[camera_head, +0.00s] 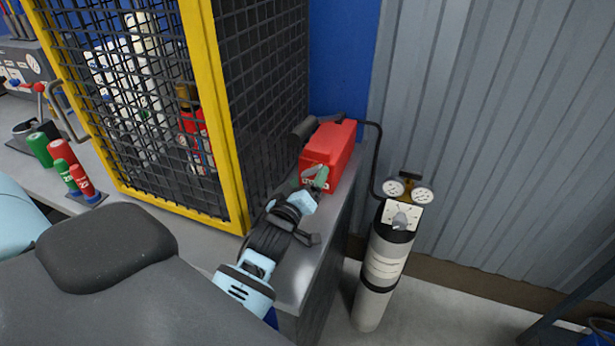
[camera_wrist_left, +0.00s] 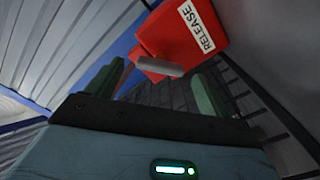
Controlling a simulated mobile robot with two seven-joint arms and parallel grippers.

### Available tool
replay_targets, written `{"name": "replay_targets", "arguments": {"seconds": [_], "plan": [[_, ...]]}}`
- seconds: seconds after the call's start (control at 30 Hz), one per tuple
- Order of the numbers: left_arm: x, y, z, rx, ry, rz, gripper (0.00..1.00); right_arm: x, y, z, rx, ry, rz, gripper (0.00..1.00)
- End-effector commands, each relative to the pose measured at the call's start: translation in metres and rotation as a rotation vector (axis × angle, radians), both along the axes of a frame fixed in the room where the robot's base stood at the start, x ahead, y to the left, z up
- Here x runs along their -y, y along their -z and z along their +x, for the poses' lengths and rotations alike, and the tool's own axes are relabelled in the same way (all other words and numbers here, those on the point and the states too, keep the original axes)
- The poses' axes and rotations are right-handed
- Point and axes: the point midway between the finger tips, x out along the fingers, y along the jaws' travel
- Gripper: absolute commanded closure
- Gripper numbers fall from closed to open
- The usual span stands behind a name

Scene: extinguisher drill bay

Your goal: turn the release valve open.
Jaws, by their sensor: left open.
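The release valve is a red box (camera_head: 335,143) at the back right end of the bench, beside the cage. In the left wrist view the red box (camera_wrist_left: 182,35) carries a white RELEASE label, with a grey lever handle (camera_wrist_left: 160,66) on its near face. My left gripper (camera_head: 307,181) is at the front of the box, its green fingers open. In the left wrist view the handle appears in the gap between the left gripper's fingers (camera_wrist_left: 155,85), just beyond the tips; they do not close on it. In the head view the gripper hides the handle. My right gripper is not in view.
A yellow-framed mesh cage (camera_head: 228,120) with cylinders inside stands close left of my left arm. A grey gas cylinder (camera_head: 383,270) with two gauges (camera_head: 408,190) stands on the floor at right. A black hose (camera_head: 378,150) runs behind the box. Red and green cartridges (camera_head: 76,178) stand at left.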

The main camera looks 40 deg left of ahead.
Motion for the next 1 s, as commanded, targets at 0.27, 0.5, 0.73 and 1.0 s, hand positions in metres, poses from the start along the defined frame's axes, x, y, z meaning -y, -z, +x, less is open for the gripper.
{"name": "replay_targets", "arguments": {"seconds": [0.27, 0.5, 0.73, 1.0], "plan": [[-0.0036, 0.0001, 0.0149, -0.001, 0.001, 0.0, 0.2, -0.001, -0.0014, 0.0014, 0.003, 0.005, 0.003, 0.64], [-0.0036, 0.0004, 0.0149, -0.001, 0.001, 0.0, 0.23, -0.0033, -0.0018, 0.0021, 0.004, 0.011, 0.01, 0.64], [-0.0036, 0.0004, 0.0148, -0.001, 0.001, 0.0, 0.53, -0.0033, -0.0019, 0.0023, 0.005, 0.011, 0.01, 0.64], [-0.0032, -0.0011, 0.015, 0.009, 0.0, -0.043, 0.65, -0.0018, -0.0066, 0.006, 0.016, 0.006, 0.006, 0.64]]}}
